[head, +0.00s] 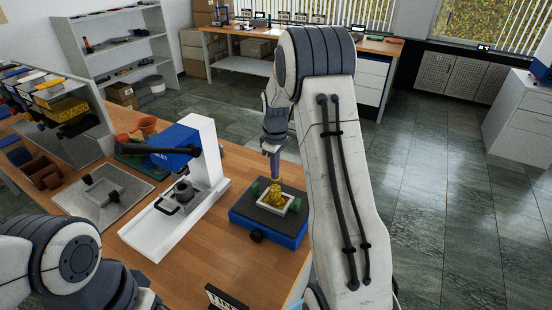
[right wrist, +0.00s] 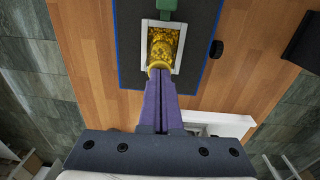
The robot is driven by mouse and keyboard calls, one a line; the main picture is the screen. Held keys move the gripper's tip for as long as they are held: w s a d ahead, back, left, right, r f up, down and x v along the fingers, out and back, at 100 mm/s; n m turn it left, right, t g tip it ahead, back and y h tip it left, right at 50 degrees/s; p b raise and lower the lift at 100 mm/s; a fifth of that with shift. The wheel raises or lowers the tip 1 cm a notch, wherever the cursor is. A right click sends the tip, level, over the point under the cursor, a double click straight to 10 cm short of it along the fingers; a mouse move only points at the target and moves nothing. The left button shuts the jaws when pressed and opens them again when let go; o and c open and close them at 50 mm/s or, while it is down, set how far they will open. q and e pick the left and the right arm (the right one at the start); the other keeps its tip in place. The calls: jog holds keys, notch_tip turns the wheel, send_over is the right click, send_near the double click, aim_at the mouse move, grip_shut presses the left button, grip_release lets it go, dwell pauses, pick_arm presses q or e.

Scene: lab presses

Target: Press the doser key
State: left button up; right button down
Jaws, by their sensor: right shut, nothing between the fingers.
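A low device, seemingly the doser (head: 250,218), sits near the right edge of the wooden table, blue-sided with a dark top. On it, a white square frame (head: 261,204) surrounds a yellow part (head: 275,196), likely the key; the frame (right wrist: 177,70) and yellow part (right wrist: 165,42) also show in the right wrist view. My right gripper (head: 275,178) is shut and empty, its purple fingers pointing down at the yellow part. The fingertips (right wrist: 158,74) overlap its near end; I cannot tell whether they touch. My left arm shows at lower left, its fingers out of view.
A white press-like stand (head: 205,165) with a blue block (head: 174,147) stands left of the device. A grey plate (head: 100,193) lies further left. Green knobs flank the white frame, and a black knob (head: 256,236) is on the device's front. Bare wood lies in front of it.

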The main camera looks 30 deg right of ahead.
notch_tip(320, 180, up, 5)
jog(key=p, duration=0.4)
jog(key=shift+s+f, duration=0.1)
jog(key=shift+f, duration=0.1)
jog(key=shift+r+b, duration=0.4)
jog(key=shift+b, duration=0.35)
notch_tip(320, 180, up, 9)
jog(key=b, duration=0.1)
jog(key=shift+s+f+b, duration=0.15)
jog(key=shift+b, duration=0.15)
jog(key=shift+a, duration=0.15)
